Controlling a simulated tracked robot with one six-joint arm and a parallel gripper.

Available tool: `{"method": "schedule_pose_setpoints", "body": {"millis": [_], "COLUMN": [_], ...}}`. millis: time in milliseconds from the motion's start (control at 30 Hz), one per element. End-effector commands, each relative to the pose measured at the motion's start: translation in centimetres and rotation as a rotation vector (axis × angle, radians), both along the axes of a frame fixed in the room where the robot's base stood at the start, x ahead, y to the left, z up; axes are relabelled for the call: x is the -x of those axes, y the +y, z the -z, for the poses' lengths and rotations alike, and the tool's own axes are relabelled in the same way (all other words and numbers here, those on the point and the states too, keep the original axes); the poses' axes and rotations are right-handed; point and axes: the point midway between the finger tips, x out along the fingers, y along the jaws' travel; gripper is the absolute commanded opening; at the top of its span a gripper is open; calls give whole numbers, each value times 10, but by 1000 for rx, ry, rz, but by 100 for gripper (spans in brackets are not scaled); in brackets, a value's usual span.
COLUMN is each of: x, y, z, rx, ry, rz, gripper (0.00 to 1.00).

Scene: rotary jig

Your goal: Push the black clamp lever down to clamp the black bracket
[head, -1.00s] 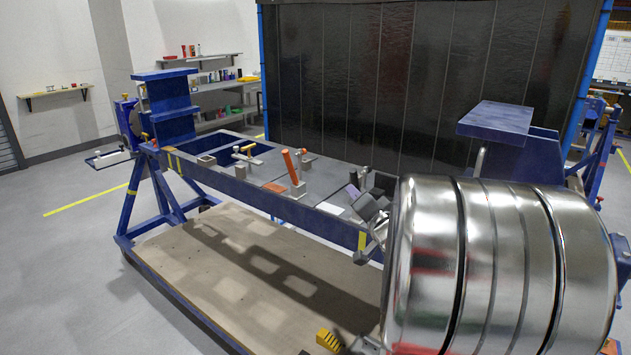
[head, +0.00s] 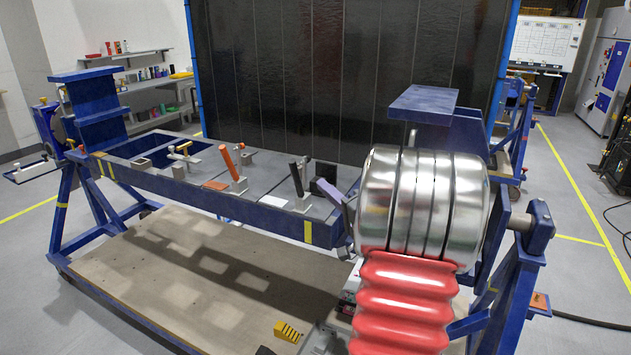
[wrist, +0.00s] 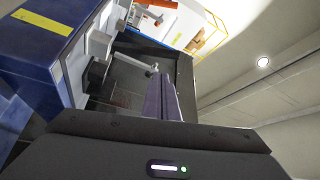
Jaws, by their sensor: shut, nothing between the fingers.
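The black clamp lever (head: 296,180) stands nearly upright, leaning slightly left, on its grey clamp base (head: 303,204) near the right end of the blue frame's top. My gripper (head: 324,187) is just right of the lever, with its purple-grey fingers together and empty. A small gap seems to show between them and the lever. The fingers also show in the wrist view (wrist: 160,98). A dark block (head: 326,172) sits behind the fingers; I cannot tell whether it is the black bracket. My arm hides the right end of the frame's top.
An orange lever (head: 228,161) stands tilted left of the black one, with an orange plate (head: 215,185) beside it. A yellow-handled clamp (head: 183,148) is farther left. A white card (head: 272,201) lies near the front edge. A dark curtain (head: 330,80) hangs behind.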

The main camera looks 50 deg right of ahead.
Motion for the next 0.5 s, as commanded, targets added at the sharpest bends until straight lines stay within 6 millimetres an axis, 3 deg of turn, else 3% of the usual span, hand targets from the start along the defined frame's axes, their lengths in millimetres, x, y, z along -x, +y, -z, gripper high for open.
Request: {"method": "schedule_pose_setpoints", "body": {"millis": [500], "x": [-67], "y": [-14], "z": [-11], "rx": [2], "ry": [0], "rz": [-3], "gripper": [0]}}
